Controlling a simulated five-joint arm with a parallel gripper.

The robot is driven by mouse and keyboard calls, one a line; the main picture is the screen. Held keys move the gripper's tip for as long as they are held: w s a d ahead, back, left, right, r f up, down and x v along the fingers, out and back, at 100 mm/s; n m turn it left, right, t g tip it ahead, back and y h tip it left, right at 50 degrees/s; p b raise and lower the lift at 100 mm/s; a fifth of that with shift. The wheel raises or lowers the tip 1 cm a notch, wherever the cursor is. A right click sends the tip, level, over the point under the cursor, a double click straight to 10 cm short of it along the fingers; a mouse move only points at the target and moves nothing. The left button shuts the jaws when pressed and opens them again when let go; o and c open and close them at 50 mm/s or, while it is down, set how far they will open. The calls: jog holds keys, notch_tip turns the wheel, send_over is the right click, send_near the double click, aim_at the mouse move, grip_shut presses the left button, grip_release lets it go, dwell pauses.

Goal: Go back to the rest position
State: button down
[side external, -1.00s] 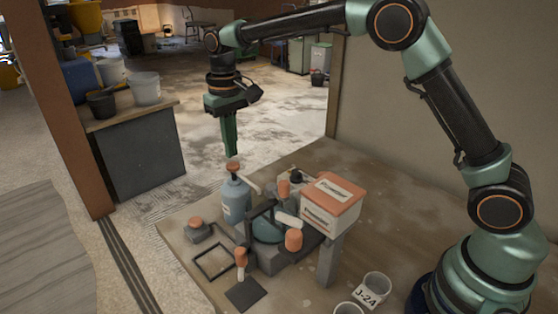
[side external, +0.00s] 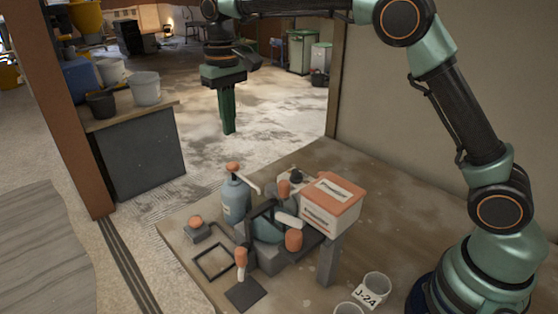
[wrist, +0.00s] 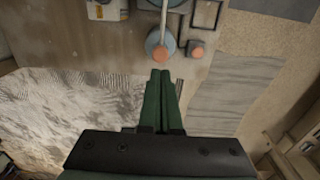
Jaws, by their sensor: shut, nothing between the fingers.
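My gripper (side external: 229,131) is shut and empty, its green fingers pointing down together. In the side view it hangs in the air well above the table's (side external: 300,167) far edge, up and slightly left of the blue bottle (side external: 235,200). In the wrist view the shut fingertips (wrist: 161,73) show in the middle, with the bottle's orange top (wrist: 160,53) just beyond them. Nothing is between the fingers.
The table holds a tool caddy (side external: 268,258), a white box with an orange lid (side external: 333,205), a small orange-topped block (side external: 197,228), a square frame (side external: 213,262) and cups (side external: 376,287). A grey cabinet (side external: 136,157) with buckets (side external: 145,88) stands behind left. The air around my gripper is clear.

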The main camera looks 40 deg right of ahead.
jog(key=s+d+r+t, duration=0.2)
jog(key=s+d, duration=0.3)
jog(key=s, duration=0.3)
jog(key=s+d+r+t, duration=0.25)
jog(key=s+d, duration=0.25)
jog(key=s, duration=0.3)
jog(key=s+d+f+t, duration=0.1)
jog(key=s+f, duration=0.2)
jog(key=s, duration=0.2)
jog(key=shift+s+d+f, duration=0.25)
jog(key=shift+f, duration=0.15)
